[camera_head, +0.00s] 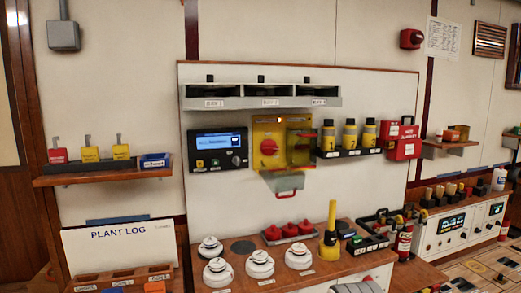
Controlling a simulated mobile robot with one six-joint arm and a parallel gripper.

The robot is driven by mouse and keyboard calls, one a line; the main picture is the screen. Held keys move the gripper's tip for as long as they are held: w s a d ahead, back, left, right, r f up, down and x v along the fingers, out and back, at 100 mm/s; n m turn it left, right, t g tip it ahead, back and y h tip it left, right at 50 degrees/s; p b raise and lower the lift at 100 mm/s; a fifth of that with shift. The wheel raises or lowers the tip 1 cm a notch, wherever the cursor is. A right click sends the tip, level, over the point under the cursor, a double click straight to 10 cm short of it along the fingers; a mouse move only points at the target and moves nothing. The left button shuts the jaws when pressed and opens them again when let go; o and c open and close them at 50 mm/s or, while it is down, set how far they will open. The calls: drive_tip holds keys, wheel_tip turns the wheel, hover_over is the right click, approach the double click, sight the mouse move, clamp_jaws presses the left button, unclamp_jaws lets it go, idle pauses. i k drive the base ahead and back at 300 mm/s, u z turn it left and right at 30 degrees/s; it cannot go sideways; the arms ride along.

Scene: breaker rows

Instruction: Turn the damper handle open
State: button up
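I cannot tell for certain which part is the damper handle, as the small labels are unreadable. A yellow box (268,132) on the back panel carries a round red knob (269,147). An open yellow part with red pieces (299,140) adjoins it on the right. Below hangs a grey flap with a red handle (288,193). A yellow upright lever (331,225) stands on a dark and yellow base on the wooden bench. My gripper does not show in this view.
A display unit (218,149) is left of the yellow box. Yellow and black cylinders (349,134) stand on a shelf to its right.

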sight(269, 148)
drive_tip(key=i, duration=0.9)
